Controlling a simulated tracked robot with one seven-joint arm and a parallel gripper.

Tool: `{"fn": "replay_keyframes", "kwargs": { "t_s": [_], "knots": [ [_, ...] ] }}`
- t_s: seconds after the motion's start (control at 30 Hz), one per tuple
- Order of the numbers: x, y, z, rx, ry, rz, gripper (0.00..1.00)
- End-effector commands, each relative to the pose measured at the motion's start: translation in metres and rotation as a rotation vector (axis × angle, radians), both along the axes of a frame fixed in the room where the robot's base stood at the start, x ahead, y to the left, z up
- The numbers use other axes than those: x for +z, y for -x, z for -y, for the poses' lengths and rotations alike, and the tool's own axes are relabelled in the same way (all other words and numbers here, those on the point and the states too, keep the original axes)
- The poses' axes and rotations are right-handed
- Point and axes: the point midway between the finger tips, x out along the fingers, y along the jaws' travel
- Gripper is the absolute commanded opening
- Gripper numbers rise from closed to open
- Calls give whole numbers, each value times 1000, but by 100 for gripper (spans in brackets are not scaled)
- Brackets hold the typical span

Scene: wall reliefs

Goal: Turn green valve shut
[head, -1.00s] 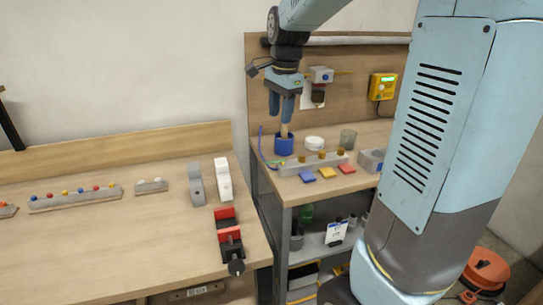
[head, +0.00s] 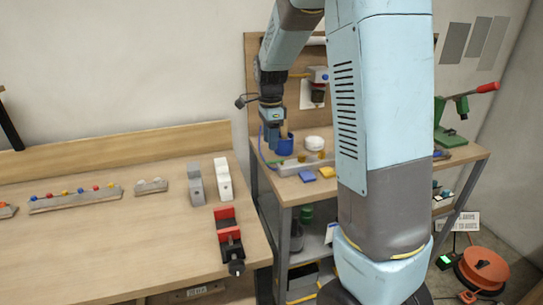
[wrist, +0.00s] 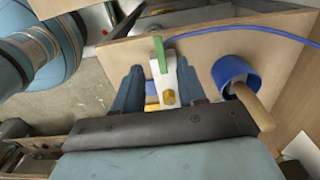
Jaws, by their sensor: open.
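My gripper (head: 272,142) is open and points down near the blue cup at the left of the grey bench. In the wrist view, my open gripper (wrist: 159,72) has its two fingers apart, with nothing held. A slim green bar (wrist: 160,54), perhaps the green valve's handle, shows at the far end of a pale block (wrist: 182,80), between and beyond the fingertips. A brass-coloured knob (wrist: 168,97) is on the block. I cannot tell whether the fingers touch it.
A blue cup (wrist: 231,72) with a wooden handle stands close to the right finger. A blue cord (wrist: 245,30) runs behind. A green stand with red lever (head: 452,115) is farther right.

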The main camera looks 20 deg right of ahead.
Motion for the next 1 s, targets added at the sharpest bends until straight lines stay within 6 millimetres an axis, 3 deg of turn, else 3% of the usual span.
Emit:
{"fn": "replay_keyframes", "kwargs": {
  "t_s": [0.2,0.4,0.8,1.0],
  "knots": [
    [-37,1,0,-1,0,-4,40],
    [-57,0,1,0,0,-1,40],
    [-64,0,1,-1,0,0,40],
    [-64,0,1,-1,0,0,23]
  ]
}}
